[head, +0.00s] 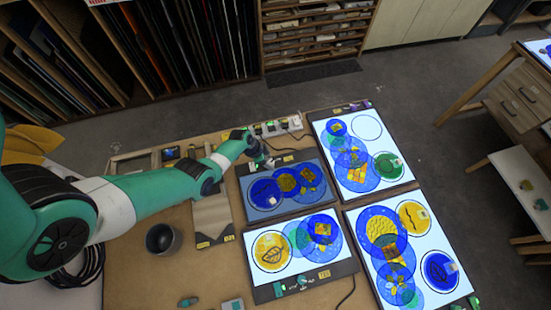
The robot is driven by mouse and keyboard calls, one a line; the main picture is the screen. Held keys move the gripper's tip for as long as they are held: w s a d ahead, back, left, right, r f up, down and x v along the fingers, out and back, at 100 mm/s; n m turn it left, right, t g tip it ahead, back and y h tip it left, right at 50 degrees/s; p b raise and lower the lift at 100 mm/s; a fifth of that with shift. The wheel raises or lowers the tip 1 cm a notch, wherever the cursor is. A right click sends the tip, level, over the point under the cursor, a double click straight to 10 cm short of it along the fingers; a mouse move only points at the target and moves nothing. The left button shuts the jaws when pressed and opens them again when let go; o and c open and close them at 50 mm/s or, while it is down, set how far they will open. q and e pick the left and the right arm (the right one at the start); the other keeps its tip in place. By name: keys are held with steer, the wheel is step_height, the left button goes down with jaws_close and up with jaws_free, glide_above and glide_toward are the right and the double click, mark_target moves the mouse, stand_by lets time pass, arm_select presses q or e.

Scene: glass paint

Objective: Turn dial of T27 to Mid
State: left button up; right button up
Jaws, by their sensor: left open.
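Several light panels with coloured glass discs lie on the workbench. The upper-left panel (308,202) looks dimmer and bluer than the others. My left gripper (264,162) is open, pointing down at this panel's dark top edge strip. The arm and gripper cover part of that strip, so I cannot tell whether the fingers touch a dial. The lower-left panel (346,262) is bright, with small controls (292,287) on its lower strip. Its yellow tag (324,273) is too small to read. I cannot tell which panel is T27 or where its dial points. My right gripper is out of view.
Two bright panels stand to the right, upper (358,119) and lower (420,210). A power strip (277,126) with plugs lies behind my gripper. A dark bowl (163,239) and cables (80,268) are at the left. The bench front-left is mostly bare.

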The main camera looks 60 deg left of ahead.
arm_select(q)
steer(key=shift+w+f, duration=0.25)
steer(key=shift+f, duration=0.3)
steer(key=shift+r, duration=0.1)
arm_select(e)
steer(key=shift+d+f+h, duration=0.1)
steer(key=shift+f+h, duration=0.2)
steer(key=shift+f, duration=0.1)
arm_select(q)
jaws_close()
